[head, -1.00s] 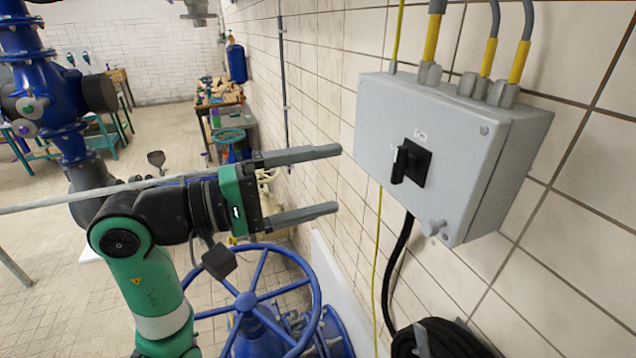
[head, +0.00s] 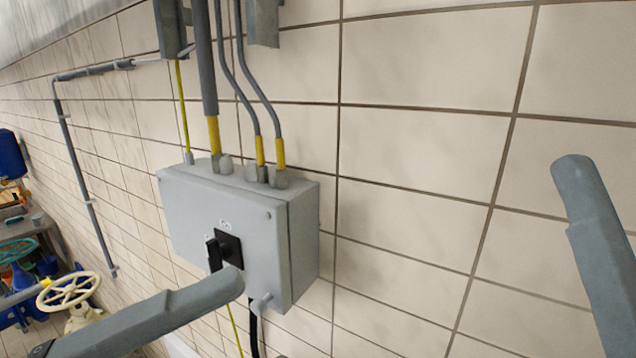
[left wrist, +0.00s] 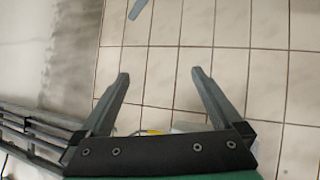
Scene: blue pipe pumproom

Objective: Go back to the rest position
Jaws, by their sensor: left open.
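Two grey fingers of my left gripper (head: 405,222) show large and close in the head view. One comes in at the lower left and the other stands at the right edge, with a wide gap between them. In the left wrist view both fingers of the left gripper (left wrist: 160,73) are spread, with nothing between them but tiled wall. The gripper is open and empty. The lower-left fingertip overlaps the bottom of the grey switch box in the head view; I cannot tell the distance between them. My right gripper is not identifiable.
The grey switch box (head: 215,205) with a black rotary switch (head: 228,247) is on the tiled wall (head: 425,190). Conduits with yellow sleeves rise from it. A cream handwheel (head: 70,290) and a blue tank (head: 10,155) are at the left. The wall right of the box is bare.

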